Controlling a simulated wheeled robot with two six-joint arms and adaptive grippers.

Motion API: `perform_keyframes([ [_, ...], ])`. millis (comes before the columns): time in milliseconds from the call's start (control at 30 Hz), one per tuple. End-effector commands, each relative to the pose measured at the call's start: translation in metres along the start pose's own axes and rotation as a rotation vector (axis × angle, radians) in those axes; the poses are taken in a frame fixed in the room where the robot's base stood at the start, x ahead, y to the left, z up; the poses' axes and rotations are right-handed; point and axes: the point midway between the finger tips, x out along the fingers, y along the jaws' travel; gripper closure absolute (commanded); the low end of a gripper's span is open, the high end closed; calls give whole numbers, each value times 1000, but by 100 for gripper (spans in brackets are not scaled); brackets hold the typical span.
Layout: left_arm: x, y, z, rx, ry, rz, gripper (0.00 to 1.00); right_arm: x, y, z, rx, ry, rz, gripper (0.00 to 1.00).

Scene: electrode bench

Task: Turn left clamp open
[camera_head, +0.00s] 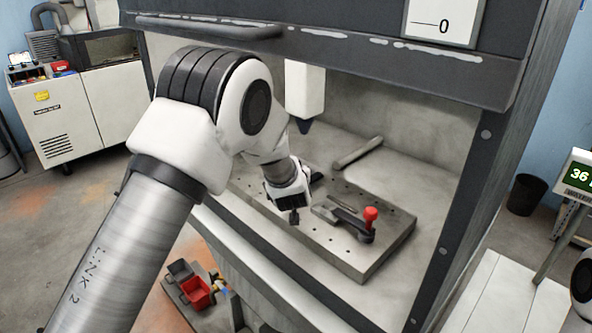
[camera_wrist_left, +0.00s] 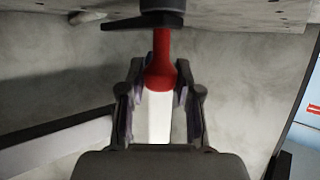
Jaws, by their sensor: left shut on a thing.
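My left gripper (camera_head: 292,210) reaches down over the left part of the metal fixture plate (camera_head: 390,243). In the left wrist view my left gripper (camera_wrist_left: 161,75) is shut on the red handle (camera_wrist_left: 161,58) of the left clamp, with its fingers on either side. The handle meets a dark clamp part (camera_wrist_left: 143,22) at the top of that view. In the head view my gripper and wrist hide most of the left clamp. A right clamp (camera_head: 349,220) with a red knob (camera_head: 371,214) stands on the plate, apart from my gripper. My right gripper is not in view.
A white spindle head with a dark tip (camera_head: 305,95) hangs above the plate, close to my left arm. A grey bar (camera_head: 357,153) lies behind. The machine's dark frame (camera_head: 465,190) bounds the opening at right. Red and dark bins (camera_head: 196,292) sit low in front.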

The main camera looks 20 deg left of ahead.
Motion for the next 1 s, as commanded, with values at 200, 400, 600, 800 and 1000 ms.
perform_keyframes([
  [200, 3, 0, -2, -18, 1, -42, 100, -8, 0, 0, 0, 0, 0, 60],
  [400, 4, 0, -2, -23, 2, -52, 100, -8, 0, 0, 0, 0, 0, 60],
  [600, 4, 0, -2, -23, 3, -52, 100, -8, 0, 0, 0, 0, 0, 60],
  [800, 4, -1, -3, -24, 3, -52, 42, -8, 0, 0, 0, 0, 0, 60],
  [1000, 4, -1, -3, -23, 3, -52, 42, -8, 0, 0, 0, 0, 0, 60],
])
